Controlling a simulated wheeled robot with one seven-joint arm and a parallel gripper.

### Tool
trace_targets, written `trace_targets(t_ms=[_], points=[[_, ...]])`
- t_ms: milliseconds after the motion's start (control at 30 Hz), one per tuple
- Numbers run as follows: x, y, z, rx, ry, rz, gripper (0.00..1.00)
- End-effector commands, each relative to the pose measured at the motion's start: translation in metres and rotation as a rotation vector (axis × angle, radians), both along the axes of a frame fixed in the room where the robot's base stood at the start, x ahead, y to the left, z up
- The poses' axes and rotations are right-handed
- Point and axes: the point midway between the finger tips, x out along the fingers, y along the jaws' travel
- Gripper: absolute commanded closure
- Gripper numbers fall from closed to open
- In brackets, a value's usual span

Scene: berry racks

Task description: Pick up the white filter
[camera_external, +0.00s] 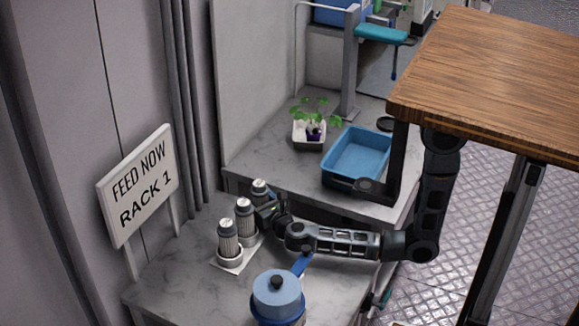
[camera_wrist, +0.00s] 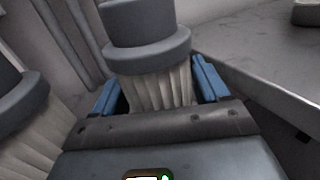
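Several white pleated filters with grey caps stand upright in a row on a white base (camera_external: 232,264) on the grey counter. The near filter (camera_external: 228,243), the middle filter (camera_external: 245,219) and the far filter (camera_external: 259,187) show in the external view. My gripper (camera_external: 268,211) is low beside the far filter. In the wrist view, its blue fingers (camera_wrist: 157,88) stand on either side of one white filter (camera_wrist: 160,92), with a dark gap showing at the left finger. The filter's lower part is hidden behind my gripper. Another filter (camera_wrist: 28,112) stands at the left.
A blue-lidded pot (camera_external: 277,294) stands at the counter's front. A "FEED NOW RACK 1" sign (camera_external: 140,184) stands at the left. A blue tray (camera_external: 357,153) and a potted plant (camera_external: 310,130) are on the counter behind. A wooden tabletop (camera_external: 490,75) overhangs at upper right.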

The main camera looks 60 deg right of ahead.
Motion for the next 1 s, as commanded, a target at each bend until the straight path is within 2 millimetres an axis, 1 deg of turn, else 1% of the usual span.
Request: trace_targets(t_ms=[33, 67, 467, 767, 867, 1000], points=[[0.000, 0.000, 0.000, 0.000, 0.000, 0.000, 0.31], [0.000, 0.000, 0.000, 0.000, 0.000, 0.000, 0.34], [0.000, 0.000, 0.000, 0.000, 0.000, 0.000, 0.72], [0.000, 0.000, 0.002, 0.000, -0.001, 0.000, 0.73], [0.000, 0.000, 0.008, 0.000, -0.002, 0.000, 0.73], [0.000, 0.000, 0.024, 0.001, -0.004, 0.000, 0.73]])
